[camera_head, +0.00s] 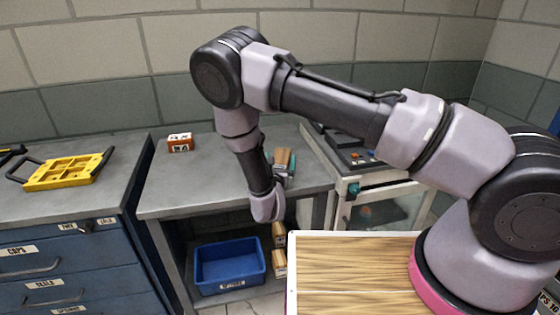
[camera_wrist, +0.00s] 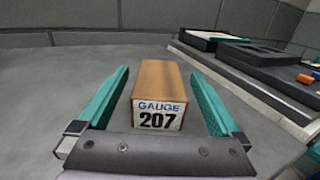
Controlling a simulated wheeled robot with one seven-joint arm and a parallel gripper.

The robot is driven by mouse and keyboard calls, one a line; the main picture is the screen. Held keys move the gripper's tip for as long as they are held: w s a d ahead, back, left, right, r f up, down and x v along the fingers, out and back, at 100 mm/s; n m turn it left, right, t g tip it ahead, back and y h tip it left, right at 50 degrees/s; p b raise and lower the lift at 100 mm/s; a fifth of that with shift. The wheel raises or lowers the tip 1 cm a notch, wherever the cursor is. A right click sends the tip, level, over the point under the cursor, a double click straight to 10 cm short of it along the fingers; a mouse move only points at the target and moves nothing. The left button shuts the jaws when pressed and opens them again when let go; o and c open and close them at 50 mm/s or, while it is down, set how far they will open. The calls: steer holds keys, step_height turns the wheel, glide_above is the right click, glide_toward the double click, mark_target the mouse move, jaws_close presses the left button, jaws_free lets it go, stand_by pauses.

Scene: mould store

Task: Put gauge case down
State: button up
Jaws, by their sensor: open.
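The gauge case (camera_wrist: 160,82) is a brown wood-coloured block with a white end label reading "GAUGE 207". In the wrist view it sits upright on the grey tabletop (camera_wrist: 50,90). My gripper (camera_wrist: 159,73) is open, with one teal finger on each side of the case and a visible gap at both sides. In the head view the case (camera_head: 281,157) shows small at the right part of the bench (camera_head: 220,177), partly hidden by my arm and gripper.
A small orange-and-white box (camera_head: 180,142) stands at the bench's back left. A light-framed unit (camera_head: 375,187) adjoins the bench on the right. A blue bin (camera_head: 230,270) and similar labelled blocks (camera_head: 280,263) are below. The bench's left half is mostly clear.

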steer(key=s, duration=0.4)
steer(key=s+a, duration=0.1)
steer(key=s, duration=0.7)
steer(key=shift+a+r, duration=0.1)
steer(key=shift+a, duration=0.05)
steer(key=w+d+r+m+h, duration=0.1)
steer(key=d+r+m+h, duration=0.1)
steer(key=r+m, duration=0.1)
steer(key=w+d+r+m+g+h, duration=0.1)
steer(key=d+r+h, duration=0.1)
steer(key=shift+w+d+r, duration=0.1)
steer(key=shift+w, duration=0.2)
steer(key=s+d+r+m+g+h, duration=0.3)
steer(key=d+r+m+g+h, duration=0.2)
steer(key=d+r+m+g, duration=1.1)
steer(key=s+d+r+m+t+y, duration=0.3)
steer(key=s+r+m+y, duration=0.3)
steer(key=r+m, duration=0.3)
steer(key=s+d+r+m+t+y, duration=0.3)
steer(key=s+d+r+m+y, duration=0.3)
steer(key=r+m, duration=0.4)
steer(key=shift+s+r+y, duration=0.4)
steer(key=shift+s+r, duration=0.4)
steer(key=shift+r, duration=0.15)
